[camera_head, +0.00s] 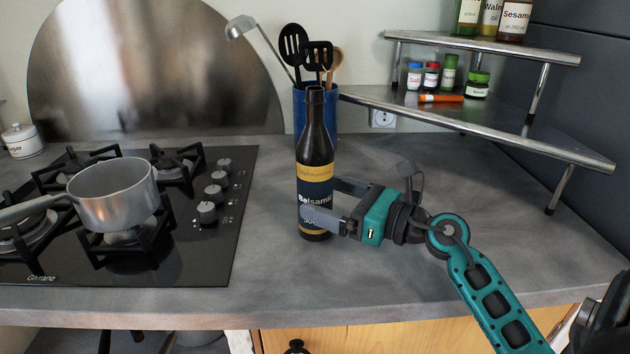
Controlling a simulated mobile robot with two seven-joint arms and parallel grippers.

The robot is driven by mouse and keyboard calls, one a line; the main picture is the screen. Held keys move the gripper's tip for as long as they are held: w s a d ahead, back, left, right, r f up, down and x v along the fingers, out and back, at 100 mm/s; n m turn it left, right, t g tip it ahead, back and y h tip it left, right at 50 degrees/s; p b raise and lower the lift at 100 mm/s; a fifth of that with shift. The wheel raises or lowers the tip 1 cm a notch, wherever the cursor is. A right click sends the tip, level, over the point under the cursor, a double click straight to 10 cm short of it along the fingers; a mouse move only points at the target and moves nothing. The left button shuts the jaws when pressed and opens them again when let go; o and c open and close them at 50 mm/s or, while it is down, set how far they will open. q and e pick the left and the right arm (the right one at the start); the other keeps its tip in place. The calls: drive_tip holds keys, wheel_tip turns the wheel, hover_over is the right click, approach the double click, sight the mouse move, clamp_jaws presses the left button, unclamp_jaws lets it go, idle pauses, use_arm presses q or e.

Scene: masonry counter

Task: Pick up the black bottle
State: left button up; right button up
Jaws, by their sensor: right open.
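The black bottle (316,148) is a dark balsamic bottle with a yellow band and a dark blue label. It stands upright on the grey counter in the middle of the head view. My right gripper (325,202) comes in from the right at the height of the lower label. It is open, with one finger in front of the bottle and the other reaching behind its right side. The near finger covers part of the label. I cannot tell whether either finger touches the glass. My left gripper is not in view.
A blue utensil holder (330,118) stands close behind the bottle. A gas hob (212,258) with a metal saucepan (114,200) is at the left. A metal corner shelf (560,148) with jars is at the back right.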

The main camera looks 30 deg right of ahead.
sight(306, 191)
drive_tip(key=x, duration=0.3)
drive_tip(key=shift+w+a+r+p, duration=0.2)
drive_tip(key=shift+w+a+p, duration=0.1)
drive_tip(key=shift+p, duration=0.05)
drive_tip(key=shift+w+a, duration=0.15)
drive_tip(key=shift+w, duration=0.2)
drive_tip(key=shift+w+a+f, duration=0.1)
drive_tip(key=shift+w, duration=0.1)
drive_tip(key=shift+c, duration=0.2)
